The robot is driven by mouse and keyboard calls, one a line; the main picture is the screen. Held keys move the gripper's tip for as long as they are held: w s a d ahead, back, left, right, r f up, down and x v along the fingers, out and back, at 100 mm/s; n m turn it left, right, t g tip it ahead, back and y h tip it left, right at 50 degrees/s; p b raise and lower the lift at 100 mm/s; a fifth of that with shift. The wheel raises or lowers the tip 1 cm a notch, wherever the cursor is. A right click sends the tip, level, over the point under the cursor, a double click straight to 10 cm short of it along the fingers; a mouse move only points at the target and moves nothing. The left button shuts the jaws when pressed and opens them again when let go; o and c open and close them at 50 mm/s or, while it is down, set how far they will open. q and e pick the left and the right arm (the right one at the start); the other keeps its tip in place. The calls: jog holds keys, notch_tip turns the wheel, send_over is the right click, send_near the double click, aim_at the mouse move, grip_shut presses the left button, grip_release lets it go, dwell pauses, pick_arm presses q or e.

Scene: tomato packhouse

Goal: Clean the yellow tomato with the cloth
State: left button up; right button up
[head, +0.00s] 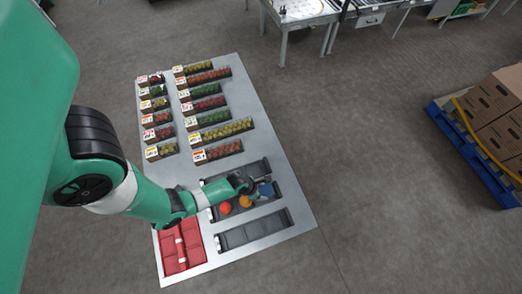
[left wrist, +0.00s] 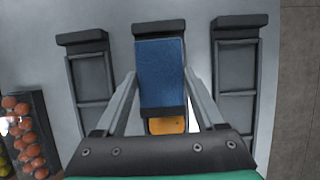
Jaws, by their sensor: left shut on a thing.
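My left gripper (head: 262,190) is over the middle dark tray, shut on a blue cloth (head: 267,189). In the left wrist view the cloth (left wrist: 160,70) hangs flat between the two fingers (left wrist: 161,85). The yellow tomato (head: 245,201), orange-yellow in colour, is in the middle tray beside a red tomato (head: 226,208). In the left wrist view the yellow tomato (left wrist: 167,125) shows just below the cloth, partly hidden by the gripper body. I cannot tell whether cloth and tomato touch. My right gripper is in neither view.
Empty dark trays lie on both sides, one behind (head: 238,172) and one in front (head: 255,229). A red crate (head: 181,247) is at the table's front left. Several labelled boxes of tomatoes (head: 222,131) fill the back. The table's right edge (head: 283,150) is clear.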

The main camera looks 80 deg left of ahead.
pick_arm(q)
jog(key=shift+f+b, duration=0.4)
dwell(0.7)
jog(key=shift+w, duration=0.2)
jog(key=shift+w+a, duration=0.25)
jog(key=shift+w, duration=0.6)
jog(key=shift+s+d, duration=0.1)
jog(key=shift+s, duration=0.35)
jog(key=shift+c, duration=0.6)
jog(key=shift+s+d+p, duration=0.15)
jog(key=shift+s+p, duration=0.15)
jog(key=shift+s, duration=0.4)
jog(key=shift+s+d+p, duration=0.1)
jog(key=shift+s+p, duration=0.15)
jog(key=shift+s, duration=0.45)
jog(key=shift+s+d, duration=0.1)
jog(key=shift+s, duration=0.3)
